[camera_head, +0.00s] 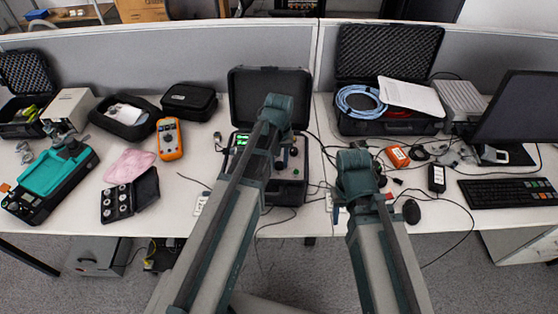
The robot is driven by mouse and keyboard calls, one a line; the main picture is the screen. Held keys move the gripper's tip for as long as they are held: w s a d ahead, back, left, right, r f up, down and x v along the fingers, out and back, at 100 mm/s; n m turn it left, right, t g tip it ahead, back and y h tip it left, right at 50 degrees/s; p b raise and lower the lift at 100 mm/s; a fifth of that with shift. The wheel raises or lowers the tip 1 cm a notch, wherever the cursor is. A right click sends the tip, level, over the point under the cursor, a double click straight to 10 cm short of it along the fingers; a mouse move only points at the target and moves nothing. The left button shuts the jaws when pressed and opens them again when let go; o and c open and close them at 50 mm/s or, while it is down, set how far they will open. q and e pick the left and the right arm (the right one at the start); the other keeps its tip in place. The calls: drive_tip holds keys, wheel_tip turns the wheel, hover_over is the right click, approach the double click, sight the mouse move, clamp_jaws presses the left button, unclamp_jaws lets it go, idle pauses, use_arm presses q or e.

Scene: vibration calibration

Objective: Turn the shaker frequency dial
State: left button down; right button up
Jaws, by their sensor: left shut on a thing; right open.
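The shaker calibrator is an open black case (297,192) in the middle of the desk, its lid raised at the back. Its panel carries a lit green display (241,140) at the left and small controls at the right. My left arm reaches across the panel and hides much of it. My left gripper (281,152) is down at the right part of the panel, shut on what seems to be the dial; the arm mostly hides the fingertips and the dial. My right gripper (339,212) is open, low near the desk's front edge, right of the case, partly hidden by its arm.
Left are an orange multimeter (169,139), a small black weight case (113,204) and a green-topped device (50,174). Right are a case with blue cable (361,101), an orange box (397,157), a mouse (411,211), a keyboard (508,193) and a monitor (520,108). Loose cables surround the calibrator.

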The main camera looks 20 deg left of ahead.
sight(279, 164)
use_arm(q)
drive_tip(key=c, duration=0.5)
unclamp_jaws()
drive_tip(key=shift+r, duration=0.1)
wheel_tip(279, 164, up, 14)
drive_tip(key=p, duration=1.4)
drive_tip(key=shift+f, duration=0.2)
drive_tip(key=s+d+f+m+b, duration=0.2)
drive_tip(key=s+d, duration=0.1)
drive_tip(key=s, duration=0.2)
drive_tip(key=s+d+f+m+b, duration=0.2)
drive_tip(key=s+d+f+b, duration=0.1)
drive_tip(key=s+d, duration=0.1)
drive_tip(key=s+d+f+m+y+b, duration=0.1)
drive_tip(key=s+d+f+m+b, duration=0.1)
drive_tip(key=s, duration=0.3)
drive_tip(key=shift+s+d+f+m+b, duration=0.15)
drive_tip(key=shift+s+d+m, duration=0.1)
drive_tip(key=shift+d, duration=0.2)
drive_tip(key=shift+s+d+m+b, duration=0.15)
drive_tip(key=shift+d+m, duration=0.1)
drive_tip(key=shift+d, duration=0.2)
